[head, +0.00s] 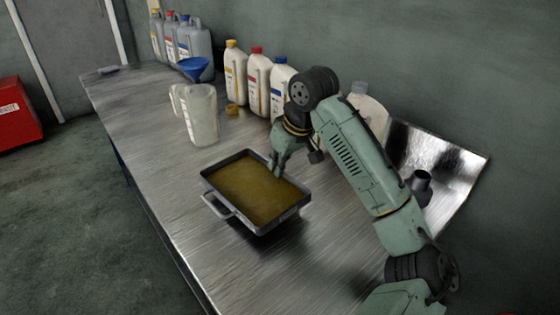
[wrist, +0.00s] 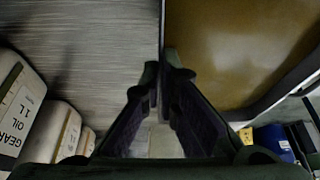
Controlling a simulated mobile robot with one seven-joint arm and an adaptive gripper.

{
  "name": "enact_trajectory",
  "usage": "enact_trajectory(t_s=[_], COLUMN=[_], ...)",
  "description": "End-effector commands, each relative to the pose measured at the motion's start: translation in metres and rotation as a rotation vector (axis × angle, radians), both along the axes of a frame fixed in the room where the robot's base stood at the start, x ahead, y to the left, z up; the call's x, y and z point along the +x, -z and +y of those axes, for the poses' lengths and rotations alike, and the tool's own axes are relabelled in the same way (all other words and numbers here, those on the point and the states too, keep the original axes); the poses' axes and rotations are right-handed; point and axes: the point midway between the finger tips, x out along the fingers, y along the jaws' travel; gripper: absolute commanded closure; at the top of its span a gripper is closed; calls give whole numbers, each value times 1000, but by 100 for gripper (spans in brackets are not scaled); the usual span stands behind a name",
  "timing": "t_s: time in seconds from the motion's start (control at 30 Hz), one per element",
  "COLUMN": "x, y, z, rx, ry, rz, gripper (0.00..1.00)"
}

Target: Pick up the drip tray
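The drip tray (head: 232,211) is a dark grey rectangular pan with brownish oil in it and a handle on its front left side. It is over the metal workbench; a dark shadow shows beneath its near edge, and I cannot tell whether it is clear of the surface. My gripper (head: 274,164) is at the tray's far rim, pointing down. In the wrist view, my gripper's fingers (wrist: 163,80) are close together on both sides of the tray wall (wrist: 162,35), closed on it. The oil side is on the right, bare bench on the left.
A translucent jug (head: 203,117) stands left of the tray, with a blue funnel (head: 193,67) behind it. Several oil bottles (head: 257,80) line the wall. The workbench (head: 150,120) is clear at front left. A red bin (head: 15,115) stands on the floor.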

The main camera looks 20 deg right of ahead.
Motion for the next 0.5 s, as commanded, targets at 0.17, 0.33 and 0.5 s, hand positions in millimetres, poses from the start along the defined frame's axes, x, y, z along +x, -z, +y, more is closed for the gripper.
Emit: enact_trajectory(t_s=[0.17,0.33,0.5], x=[-20,-42,-64], y=[-3,-5,-8], z=[10,20,31], rx=[1,1,1], ry=[-2,-2,-1], rz=[-3,-3,-4], gripper=[100,100,100])
